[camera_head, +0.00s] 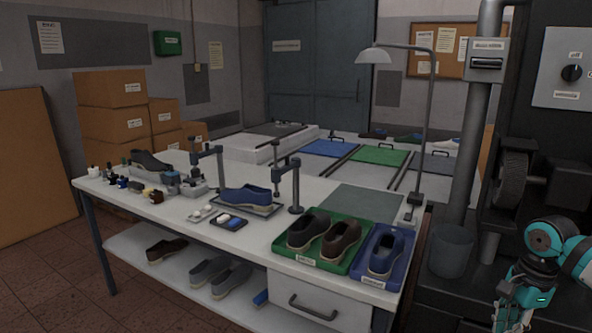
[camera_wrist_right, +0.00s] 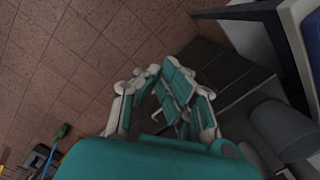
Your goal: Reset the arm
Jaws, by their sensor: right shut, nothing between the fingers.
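My right arm (camera_head: 545,268) is at the lower right of the head view, right of the table and in front of the dark machine. My right gripper (camera_wrist_right: 158,76) shows in the wrist view with its teal and white fingers drawn together and nothing held. It is over the dark machine base and the tiled floor, apart from the shoes. My left arm and gripper are not in view.
A grey bin (camera_head: 452,252) stands close to my right arm. Brown tiled floor (camera_wrist_right: 60,60) is open at left.

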